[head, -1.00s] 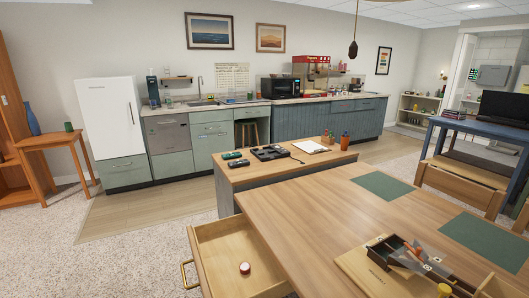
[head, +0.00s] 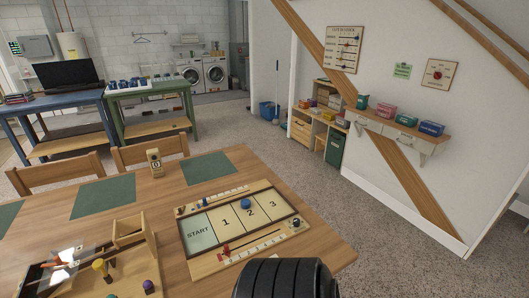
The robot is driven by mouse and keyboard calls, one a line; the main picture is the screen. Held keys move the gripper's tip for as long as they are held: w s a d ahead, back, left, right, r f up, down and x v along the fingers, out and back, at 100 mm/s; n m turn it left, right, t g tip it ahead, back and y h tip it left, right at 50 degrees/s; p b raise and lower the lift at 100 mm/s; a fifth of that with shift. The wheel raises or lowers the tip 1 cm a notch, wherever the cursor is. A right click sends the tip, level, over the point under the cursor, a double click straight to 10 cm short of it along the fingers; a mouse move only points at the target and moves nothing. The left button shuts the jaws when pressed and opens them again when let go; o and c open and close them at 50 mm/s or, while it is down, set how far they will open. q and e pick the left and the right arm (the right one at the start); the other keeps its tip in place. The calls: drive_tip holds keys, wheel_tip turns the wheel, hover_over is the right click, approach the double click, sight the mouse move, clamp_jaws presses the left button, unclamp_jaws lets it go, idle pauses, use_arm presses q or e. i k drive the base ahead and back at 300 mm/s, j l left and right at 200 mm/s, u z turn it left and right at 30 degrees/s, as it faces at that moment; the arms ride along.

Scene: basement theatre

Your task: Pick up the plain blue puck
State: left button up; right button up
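A blue puck (head: 245,203) lies on the wooden game board (head: 256,250), near the top of the spaces numbered 2 and 3. It is too small to tell whether its top is plain or marked. A small dark piece (head: 296,223) sits at the board's right edge, and a red piece (head: 227,250) stands at its lower left. Neither of my grippers is in view. A black rounded part, likely a link of my own arm, shows at the bottom centre, just below the board.
The wooden table (head: 320,240) also holds green placemats (head: 208,167), a small wooden counter block (head: 155,162) and an open wooden box (head: 130,232) at the lower left. Chairs stand along its far side. Carpet is open to the right, before a wall shelf (head: 400,130).

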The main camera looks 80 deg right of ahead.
sight(246, 203)
drive_tip(key=z, duration=2.3)
